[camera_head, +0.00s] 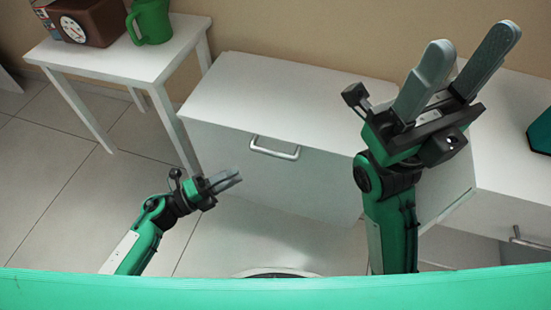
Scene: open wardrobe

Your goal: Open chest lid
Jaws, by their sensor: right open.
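A white chest (290,88) stands against the back wall with its flat top down. A metal bar handle (275,149) is on its front face. My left gripper (238,177) is in front of the chest and appears lower left of the handle, clear of it in the picture; its finger gap is not clear from this angle. My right gripper (480,58) is raised, open and empty, its fingers pointing up and to the right. It and its arm hide the chest's right end.
A white side table (190,37) at the left holds a brown clock-like box (88,20) and a green jug (151,20). A white cabinet (505,120) at the right carries a dark green object (541,130). Tiled floor (50,190) is open at left.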

